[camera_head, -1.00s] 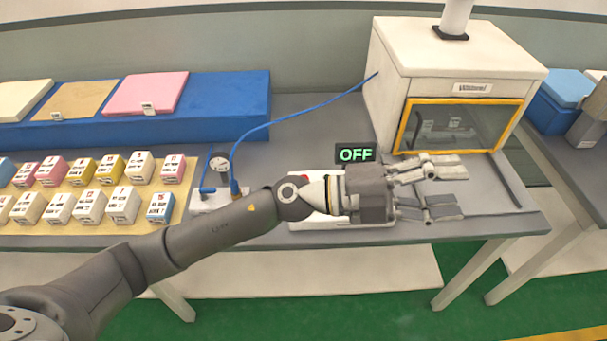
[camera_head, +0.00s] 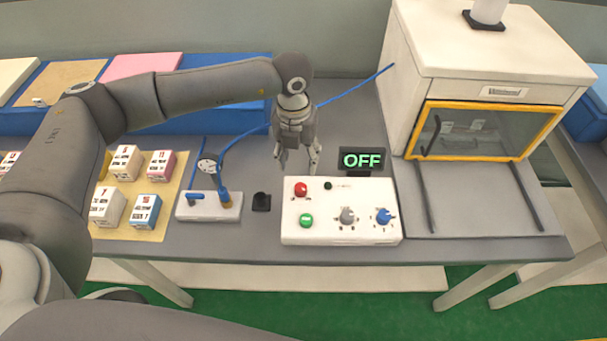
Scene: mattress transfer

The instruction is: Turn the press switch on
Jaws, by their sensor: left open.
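The white control box (camera_head: 335,233) lies on the grey table. It carries a red button (camera_head: 301,188) at its back left, a green button (camera_head: 306,220) at its front left, a grey knob (camera_head: 347,215) and a blue knob (camera_head: 384,215). A small dark round part (camera_head: 328,185) sits beside the red button. A display (camera_head: 362,160) behind the box reads OFF in green. My left gripper (camera_head: 298,168) is open and empty, pointing down just behind the box's back left, near the red button. I cannot tell its exact height. My right gripper is not in view.
A white gauge block (camera_head: 208,207) with a blue hose (camera_head: 340,98) and a small black part (camera_head: 262,201) stand left of the box. A white cabinet (camera_head: 470,50) with a yellow-framed window is at right. Labelled cubes (camera_head: 145,210) fill a tan mat at left.

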